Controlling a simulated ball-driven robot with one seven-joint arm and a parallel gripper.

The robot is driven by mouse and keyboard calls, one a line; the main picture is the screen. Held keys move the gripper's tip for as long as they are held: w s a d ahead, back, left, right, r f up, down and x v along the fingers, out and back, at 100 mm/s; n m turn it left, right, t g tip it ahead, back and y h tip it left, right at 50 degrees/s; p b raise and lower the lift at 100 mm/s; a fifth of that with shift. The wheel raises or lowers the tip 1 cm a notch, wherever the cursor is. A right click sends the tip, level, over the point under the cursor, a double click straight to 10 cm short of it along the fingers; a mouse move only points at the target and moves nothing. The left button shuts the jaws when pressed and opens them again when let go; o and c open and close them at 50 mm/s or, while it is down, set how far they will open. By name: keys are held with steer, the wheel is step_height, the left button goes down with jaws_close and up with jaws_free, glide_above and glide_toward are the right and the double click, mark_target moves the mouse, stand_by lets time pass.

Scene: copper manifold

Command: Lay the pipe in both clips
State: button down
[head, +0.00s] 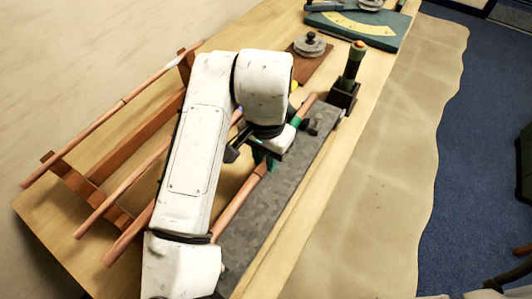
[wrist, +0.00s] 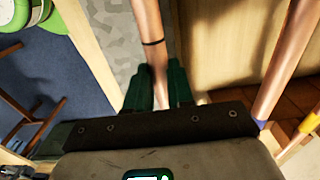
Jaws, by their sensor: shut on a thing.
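A copper pipe (head: 238,203) runs lengthwise along the grey metal plate (head: 275,205) in the head view. My gripper (head: 264,160) is shut on the pipe partway along it, with my arm hiding part of it. In the wrist view, the green fingers of my gripper (wrist: 157,74) stand on either side of the pipe (wrist: 148,25), just below a dark band around it. A small dark fitting (head: 322,120), perhaps a clip, shows near the plate's far end, beside the pipe's end. The other clip is not clearly visible. I cannot tell whether the pipe touches the plate or any clip.
A wooden rack (head: 115,168) with several copper pipes stands on the left. A dark upright tool (head: 350,75) in a black holder stands past the plate's far end. Round grey weights (head: 309,44) and a green board (head: 385,37) lie farther back.

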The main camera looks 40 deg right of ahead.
steer(key=shift+f, duration=0.55)
steer(key=c, duration=0.6)
jaws_free()
steer(key=shift+r, duration=0.15)
steer(key=shift+r+p, duration=2.8)
steer(key=shift+r, duration=0.6)
